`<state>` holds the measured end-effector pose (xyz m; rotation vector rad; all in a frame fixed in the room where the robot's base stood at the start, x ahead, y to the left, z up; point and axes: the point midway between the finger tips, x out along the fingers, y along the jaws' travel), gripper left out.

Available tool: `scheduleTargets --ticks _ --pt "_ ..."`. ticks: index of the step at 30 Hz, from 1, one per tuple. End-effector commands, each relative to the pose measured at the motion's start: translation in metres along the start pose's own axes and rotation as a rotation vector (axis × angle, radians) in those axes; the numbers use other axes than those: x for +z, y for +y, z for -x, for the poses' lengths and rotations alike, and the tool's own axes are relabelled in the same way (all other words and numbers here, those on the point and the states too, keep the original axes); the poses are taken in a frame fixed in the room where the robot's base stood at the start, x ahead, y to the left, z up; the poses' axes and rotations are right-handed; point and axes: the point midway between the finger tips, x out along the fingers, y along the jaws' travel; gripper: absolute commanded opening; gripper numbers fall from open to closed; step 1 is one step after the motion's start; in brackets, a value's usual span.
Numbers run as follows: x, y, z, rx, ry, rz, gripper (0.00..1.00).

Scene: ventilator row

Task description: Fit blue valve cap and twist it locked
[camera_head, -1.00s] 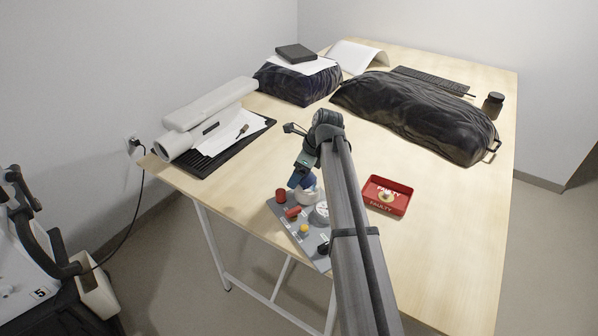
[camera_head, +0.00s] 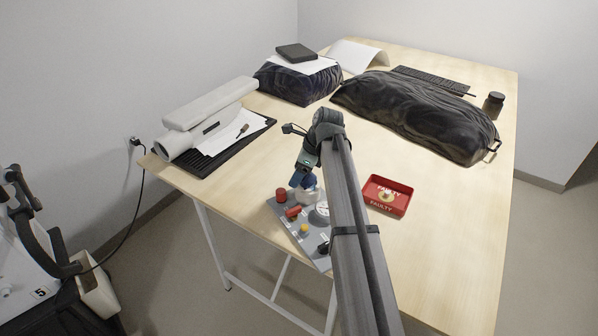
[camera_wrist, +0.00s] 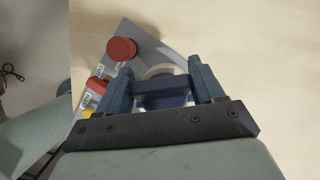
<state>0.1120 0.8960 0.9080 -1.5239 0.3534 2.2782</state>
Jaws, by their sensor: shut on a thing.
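The blue valve cap (camera_wrist: 162,92) is between the two blue fingers of my gripper (camera_wrist: 162,88) in the wrist view, and the gripper is shut on it. The cap is at a pale round fitting (camera_wrist: 160,71) on the grey valve panel (camera_wrist: 128,30). I cannot tell how far it is seated, as the fingers hide the contact. In the head view my gripper (camera_head: 302,182) is low over the back part of the panel (camera_head: 290,222), above a white round part (camera_head: 308,196).
A red knob (camera_head: 281,195), red handle (camera_head: 293,212), yellow knob (camera_head: 304,229) and a gauge (camera_head: 321,209) crowd the panel. A red FAULTY tray (camera_head: 400,200) holding a small pale item stands to the right. Table between tray and black bag (camera_head: 415,110) is clear.

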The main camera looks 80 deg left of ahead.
Motion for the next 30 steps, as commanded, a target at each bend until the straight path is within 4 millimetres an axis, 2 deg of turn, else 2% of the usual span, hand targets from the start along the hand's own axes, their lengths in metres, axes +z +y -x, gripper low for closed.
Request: scheduleTargets --ticks 4,5,14,23,30 --pt "0.000 0.000 0.000 0.001 -0.001 0.003 0.43" --pt "0.000 0.000 0.000 0.001 -0.001 0.003 0.68" --pt "0.000 0.000 0.000 0.001 -0.001 0.003 0.97" --pt "0.001 0.000 0.001 0.001 -0.001 0.003 0.97" --pt "0.005 0.000 0.011 0.000 -0.001 0.003 0.97"
